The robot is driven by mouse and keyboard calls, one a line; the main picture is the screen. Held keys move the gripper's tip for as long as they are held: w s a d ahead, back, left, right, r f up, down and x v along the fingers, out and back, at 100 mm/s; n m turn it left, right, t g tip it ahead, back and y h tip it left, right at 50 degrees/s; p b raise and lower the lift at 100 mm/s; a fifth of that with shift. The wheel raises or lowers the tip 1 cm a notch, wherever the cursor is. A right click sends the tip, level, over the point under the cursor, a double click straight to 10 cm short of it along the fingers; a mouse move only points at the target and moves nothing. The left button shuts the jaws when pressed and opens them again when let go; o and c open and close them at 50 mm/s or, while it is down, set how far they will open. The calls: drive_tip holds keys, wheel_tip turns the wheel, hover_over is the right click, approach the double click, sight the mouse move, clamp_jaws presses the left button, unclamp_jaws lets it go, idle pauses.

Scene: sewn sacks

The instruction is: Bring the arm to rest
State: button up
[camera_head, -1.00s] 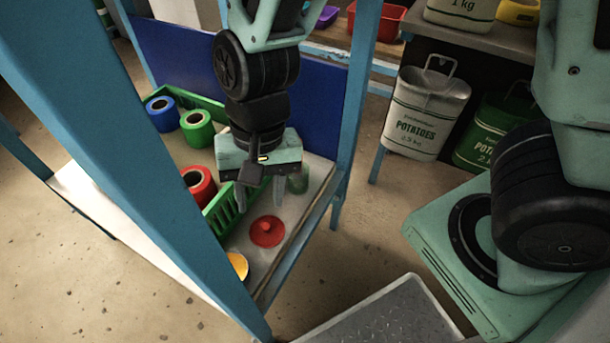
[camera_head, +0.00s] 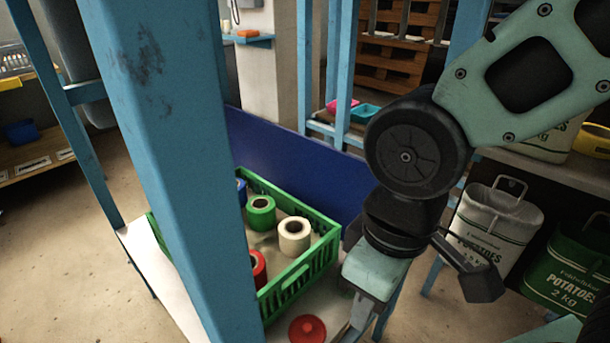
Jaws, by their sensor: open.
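My gripper (camera_head: 345,335) is at the lower middle, pointing down beside the right side of the green crate. Its fingers are mostly cut off or hidden, and I see nothing held in it. My arm comes in from the upper right and bends down to it. The green crate (camera_head: 318,262) stands on the white shelf inside the blue frame. It holds a green roll (camera_head: 260,212), a cream roll (camera_head: 294,236), a red roll (camera_head: 258,270) and a blue roll (camera_head: 241,192), the last partly hidden by the post.
A red lidded round thing (camera_head: 307,330) lies on the shelf near my gripper. A blue post (camera_head: 170,150) stands close at left. A white potato sack (camera_head: 495,225) and a green potato sack (camera_head: 570,265) hang at right. Open floor (camera_head: 75,270) lies at left.

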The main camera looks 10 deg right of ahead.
wheel_tip(320, 180, up, 24)
drive_tip(key=p, duration=2.2)
drive_tip(key=shift+f, duration=0.25)
